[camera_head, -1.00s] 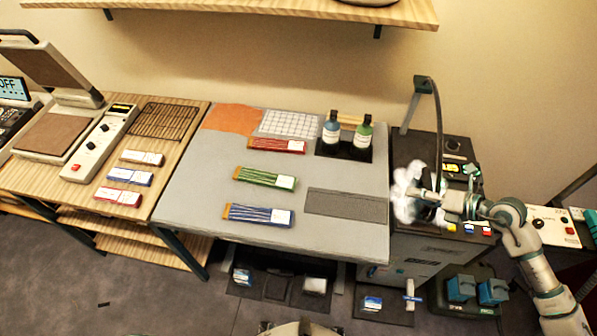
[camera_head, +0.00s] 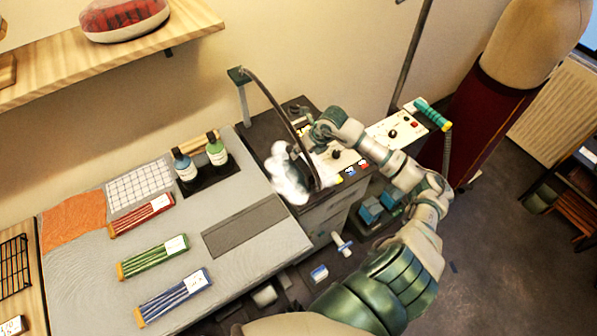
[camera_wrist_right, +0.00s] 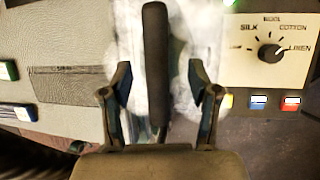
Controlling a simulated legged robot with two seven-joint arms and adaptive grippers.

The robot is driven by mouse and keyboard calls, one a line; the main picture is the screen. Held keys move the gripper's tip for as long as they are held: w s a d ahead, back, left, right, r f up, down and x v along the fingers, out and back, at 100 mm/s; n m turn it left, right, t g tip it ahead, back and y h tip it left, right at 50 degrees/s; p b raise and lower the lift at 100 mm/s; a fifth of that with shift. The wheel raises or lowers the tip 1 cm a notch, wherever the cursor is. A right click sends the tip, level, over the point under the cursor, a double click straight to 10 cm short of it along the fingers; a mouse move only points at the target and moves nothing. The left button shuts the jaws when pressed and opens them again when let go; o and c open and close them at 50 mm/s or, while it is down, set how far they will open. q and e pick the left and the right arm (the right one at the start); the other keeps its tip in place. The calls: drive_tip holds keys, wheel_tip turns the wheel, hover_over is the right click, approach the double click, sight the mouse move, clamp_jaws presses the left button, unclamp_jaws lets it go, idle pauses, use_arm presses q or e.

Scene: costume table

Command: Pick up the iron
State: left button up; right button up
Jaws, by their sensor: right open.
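The iron (camera_head: 297,160) is on the dark ironing station at the right end of the grey pressing table, with white steam around its lower part. Its dark upright handle (camera_wrist_right: 156,55) shows in the right wrist view. My right gripper (camera_head: 312,146) is at the iron. In the right wrist view the right gripper (camera_wrist_right: 161,82) is open, with one finger on each side of the handle and a gap on both sides. The iron's soleplate is hidden by steam and by the gripper. My left gripper is not in view.
The station has a fabric dial (camera_wrist_right: 271,54) and coloured buttons. A hose (camera_head: 275,100) arches from a post to the iron. Two bottles (camera_head: 200,161), coloured bundles (camera_head: 153,257) and an orange cloth (camera_head: 72,222) lie to the left. A teal-handled tool (camera_head: 433,114) is at right.

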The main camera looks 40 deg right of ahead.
sight(299, 157)
drive_tip(key=shift+a+f, duration=0.3)
drive_tip(key=shift+f, duration=0.05)
drive_tip(key=p+x, duration=0.1)
drive_tip(key=x, duration=0.3)
drive_tip(key=shift+a+f, duration=0.1)
drive_tip(key=shift+f, duration=0.3)
drive_tip(key=shift+w+f, duration=0.1)
drive_tip(key=shift+f, duration=0.1)
drive_tip(key=shift+r, duration=0.1)
clamp_jaws()
drive_tip(key=shift+r, duration=0.1)
